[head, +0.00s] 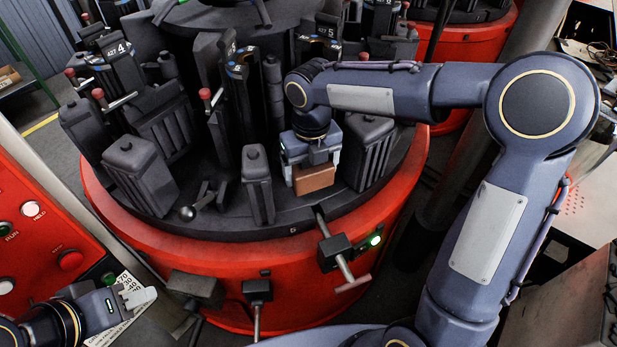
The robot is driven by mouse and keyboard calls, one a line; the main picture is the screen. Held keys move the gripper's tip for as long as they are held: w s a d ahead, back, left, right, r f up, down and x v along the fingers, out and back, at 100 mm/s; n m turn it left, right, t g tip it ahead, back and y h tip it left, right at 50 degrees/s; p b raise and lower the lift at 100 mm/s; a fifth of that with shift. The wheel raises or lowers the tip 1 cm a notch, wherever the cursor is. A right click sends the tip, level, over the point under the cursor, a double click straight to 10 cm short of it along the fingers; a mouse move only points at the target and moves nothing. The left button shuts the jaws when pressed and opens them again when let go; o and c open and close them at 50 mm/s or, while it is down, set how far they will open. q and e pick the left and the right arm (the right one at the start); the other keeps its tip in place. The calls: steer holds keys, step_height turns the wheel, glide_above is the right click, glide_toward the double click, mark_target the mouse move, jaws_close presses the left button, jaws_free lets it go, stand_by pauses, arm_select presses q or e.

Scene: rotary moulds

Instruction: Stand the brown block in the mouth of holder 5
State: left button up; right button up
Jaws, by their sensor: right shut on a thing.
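The brown block (314,178) is between the fingers of my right gripper (313,167), which is shut on it and points down. The block is at the front of holder 5, between a dark mould piece (258,187) on its left and a ribbed dark mould half (370,152) on its right. A small 5 (293,229) marks the deck in front of it. My gripper hides the mouth behind, and I cannot tell if the block touches the deck. My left gripper (138,296) is low at the left, away from the holder; its finger gap is unclear.
The holders stand on a round red-sided turntable (180,250). Holder 4 (120,55) is to the left, with red-knobbed levers. A T-handle (345,265) sticks out at the front beside a green light. A red control panel (40,230) stands at the left.

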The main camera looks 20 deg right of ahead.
mark_target(308, 179)
steer(key=shift+w+a+f, duration=0.15)
steer(key=shift+w+f, duration=0.15)
steer(key=shift+f, duration=0.05)
steer(key=shift+w+f, duration=0.15)
steer(key=shift+f, duration=1.5)
steer(key=shift+f+b, duration=0.2)
steer(key=shift+b, duration=0.1)
